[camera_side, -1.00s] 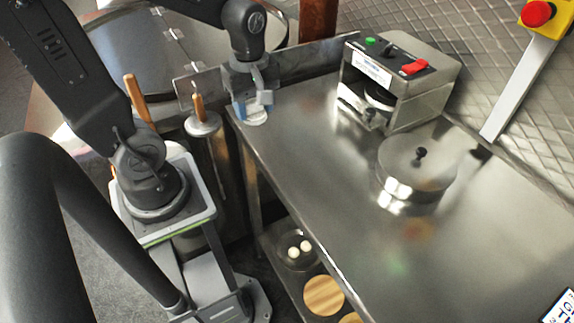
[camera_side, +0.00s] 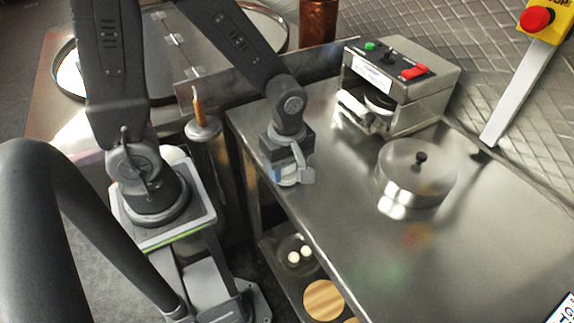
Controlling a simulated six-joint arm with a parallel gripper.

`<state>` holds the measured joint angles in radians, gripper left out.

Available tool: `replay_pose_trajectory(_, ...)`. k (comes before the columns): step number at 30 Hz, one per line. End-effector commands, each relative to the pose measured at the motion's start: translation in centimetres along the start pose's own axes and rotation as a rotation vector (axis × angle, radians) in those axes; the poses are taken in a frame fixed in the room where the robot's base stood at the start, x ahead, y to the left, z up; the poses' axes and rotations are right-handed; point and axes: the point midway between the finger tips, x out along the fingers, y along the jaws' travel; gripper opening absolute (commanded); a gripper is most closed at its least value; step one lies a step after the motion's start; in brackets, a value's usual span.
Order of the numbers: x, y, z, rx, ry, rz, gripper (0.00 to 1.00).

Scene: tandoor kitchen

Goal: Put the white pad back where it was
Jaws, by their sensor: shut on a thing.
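My gripper (camera_side: 294,177) is over the left part of the steel counter, pointing down. It is shut on a small pale round thing, which looks like the white pad (camera_side: 289,182). The fingers and a blue part cover much of the pad, and only its lower edge shows. I cannot tell whether the pad touches the counter top.
A lidded steel pot (camera_side: 415,180) stands to the right on the counter (camera_side: 350,230). A steel machine (camera_side: 400,85) with a red switch stands behind.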

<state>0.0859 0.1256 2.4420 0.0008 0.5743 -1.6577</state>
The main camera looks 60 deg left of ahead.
Motion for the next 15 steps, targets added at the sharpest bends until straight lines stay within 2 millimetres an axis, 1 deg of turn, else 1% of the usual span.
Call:
replay_pose_trajectory(8, 0.21, 0.02, -0.02, 0.000, 0.000, 0.000, 0.31)
replay_pose_trajectory(9, 0.27, 0.03, -0.01, 0.000, 0.000, 0.001, 0.51)
replay_pose_trajectory(15, 0.23, 0.03, -0.02, 0.000, 0.000, 0.001, 0.70)
